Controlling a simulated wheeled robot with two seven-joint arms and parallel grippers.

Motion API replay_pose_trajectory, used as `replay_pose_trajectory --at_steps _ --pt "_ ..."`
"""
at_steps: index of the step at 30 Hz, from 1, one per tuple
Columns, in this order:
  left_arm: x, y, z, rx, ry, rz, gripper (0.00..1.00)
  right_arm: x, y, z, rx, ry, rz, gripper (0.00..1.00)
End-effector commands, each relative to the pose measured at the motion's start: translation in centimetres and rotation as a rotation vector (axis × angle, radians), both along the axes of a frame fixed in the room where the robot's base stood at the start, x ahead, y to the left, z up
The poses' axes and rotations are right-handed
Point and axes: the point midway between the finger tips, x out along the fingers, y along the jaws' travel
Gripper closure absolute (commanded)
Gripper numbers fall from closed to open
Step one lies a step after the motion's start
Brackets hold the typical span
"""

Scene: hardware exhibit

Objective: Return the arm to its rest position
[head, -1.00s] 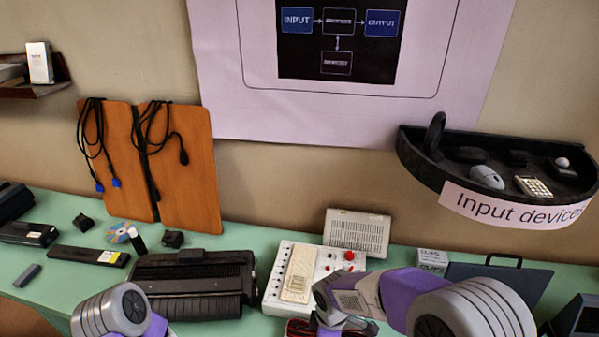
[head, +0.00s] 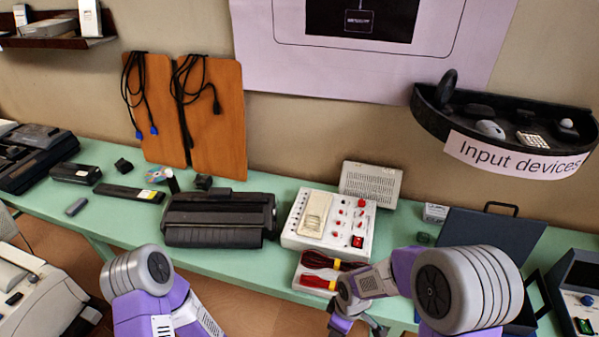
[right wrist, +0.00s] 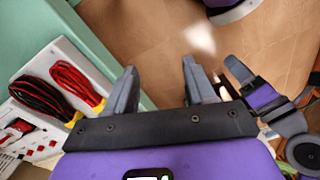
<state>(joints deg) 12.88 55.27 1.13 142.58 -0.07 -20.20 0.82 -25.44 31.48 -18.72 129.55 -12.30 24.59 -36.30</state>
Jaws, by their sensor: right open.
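My right arm comes in from the lower right in the head view, its forearm bent down in front of the table edge. My right gripper (head: 358,328) is low at the bottom of that view. In the right wrist view my right gripper (right wrist: 157,85) is open, with nothing between its fingers and the brown floor behind them. It is beside the green table's edge, apart from the cables. My left arm shows at the lower left of the head view; its gripper is out of view.
A green table (head: 290,187) runs along the wall. A white device with red knobs (head: 352,236) and a box of red and black cables (head: 315,295) are near the right gripper. A black printer (head: 218,218) and a dark blue case (head: 490,232) stand on the table. Floor in front is free.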

Motion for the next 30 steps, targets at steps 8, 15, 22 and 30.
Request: replay_pose_trajectory --at_steps 8,15,22,30 --pt "-0.1 0.0 -1.0 -0.001 0.003 -0.001 0.62 -3.7 -0.2 -9.0 0.106 0.091 -0.464 0.45" --pt "-0.1 0.0 -1.9 0.0 0.002 -0.001 0.62 -7.9 0.5 -15.4 0.207 0.188 -1.002 0.45" --pt "-0.1 0.0 -2.1 -0.001 0.003 -0.001 0.62 -9.1 0.8 -16.7 0.239 0.216 -1.204 0.45" --pt "-0.1 0.0 -2.1 -0.001 0.003 -0.001 0.62 -9.1 0.8 -16.7 0.239 0.216 -1.204 0.45"
